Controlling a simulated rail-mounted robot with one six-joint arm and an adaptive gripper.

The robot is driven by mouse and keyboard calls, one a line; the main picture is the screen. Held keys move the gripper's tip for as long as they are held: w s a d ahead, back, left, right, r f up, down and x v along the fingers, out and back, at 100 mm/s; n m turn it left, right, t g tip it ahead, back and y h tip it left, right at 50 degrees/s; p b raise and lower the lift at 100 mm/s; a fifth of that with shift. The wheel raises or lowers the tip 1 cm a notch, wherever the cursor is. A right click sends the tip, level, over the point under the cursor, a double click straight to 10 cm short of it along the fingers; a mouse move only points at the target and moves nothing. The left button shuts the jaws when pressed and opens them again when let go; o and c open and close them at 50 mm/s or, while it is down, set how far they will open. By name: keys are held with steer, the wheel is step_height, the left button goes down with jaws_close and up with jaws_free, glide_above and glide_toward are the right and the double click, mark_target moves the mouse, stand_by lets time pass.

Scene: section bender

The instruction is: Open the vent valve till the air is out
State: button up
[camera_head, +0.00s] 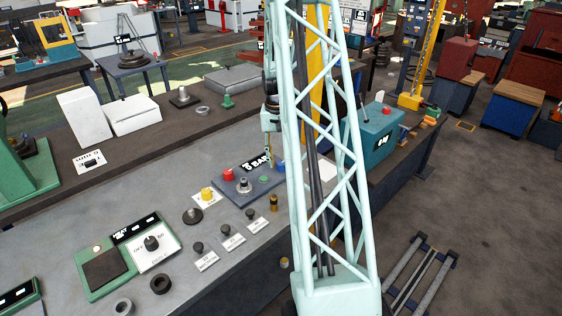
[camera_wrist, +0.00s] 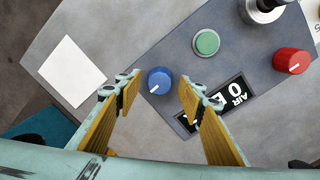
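A blue knob (camera_wrist: 159,81) with a white pointer mark shows in the wrist view, at the edge of a dark grey panel (camera_wrist: 150,30). In the head view the blue knob (camera_head: 281,167) is partly hidden by my arm. My gripper (camera_wrist: 158,93) is open, with one yellow-padded finger on each side of the blue knob and gaps to both. Whether the fingertips are down at knob height I cannot tell. A red knob (camera_wrist: 291,62) and a green button (camera_wrist: 206,43) are on the same panel. No label naming the vent valve is readable.
A black air display (camera_head: 257,160) lies on the panel, partly covered by a finger in the wrist view. A white card (camera_wrist: 72,71) lies beside the panel. A yellow knob (camera_head: 207,194) and several small black knobs stand on the bench. A teal box (camera_head: 372,138) stands to the right.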

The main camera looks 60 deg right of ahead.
steer(key=shift+r, duration=0.1)
step_height(320, 180, up, 12)
steer(key=shift+w+a, duration=0.15)
steer(key=shift+w, duration=0.1)
stand_by(0.6)
stand_by(0.4)
